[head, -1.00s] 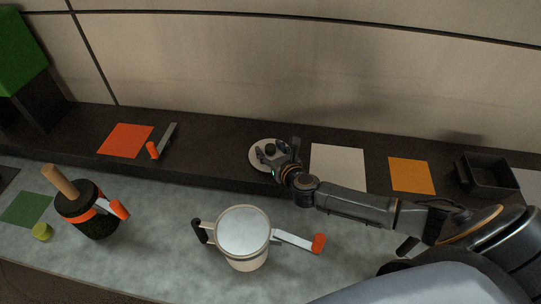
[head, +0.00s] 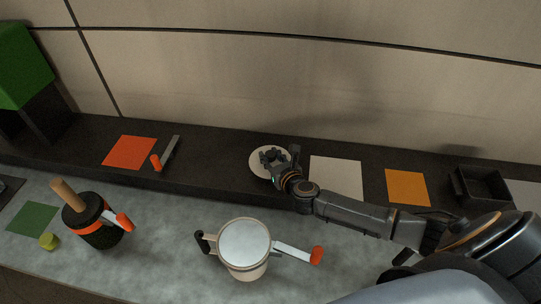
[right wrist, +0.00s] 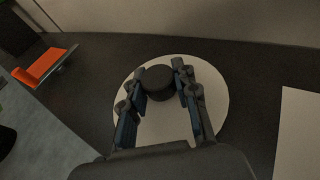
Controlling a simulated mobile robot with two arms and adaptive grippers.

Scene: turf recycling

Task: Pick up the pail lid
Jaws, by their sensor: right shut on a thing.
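The pail lid (head: 256,167), a flat round pale disc with a dark round knob, is on the dark raised ledge at the back. In the right wrist view the disc (right wrist: 215,100) fills the middle, and its knob (right wrist: 159,80) is between the two fingers. My right gripper (head: 276,158) is over the lid from the right and shut on its knob. I cannot tell whether the disc still touches the ledge. The gripper hides part of the lid. My left gripper is not in view.
A cream pot with a crank (head: 245,245) stands on the grey counter in front. A dark grinder-like thing with a wooden handle (head: 95,225) is at left. Along the ledge are a red mat (head: 130,152), a grey tool, a white mat (head: 336,175), an orange mat (head: 407,188) and a black tray (head: 480,187).

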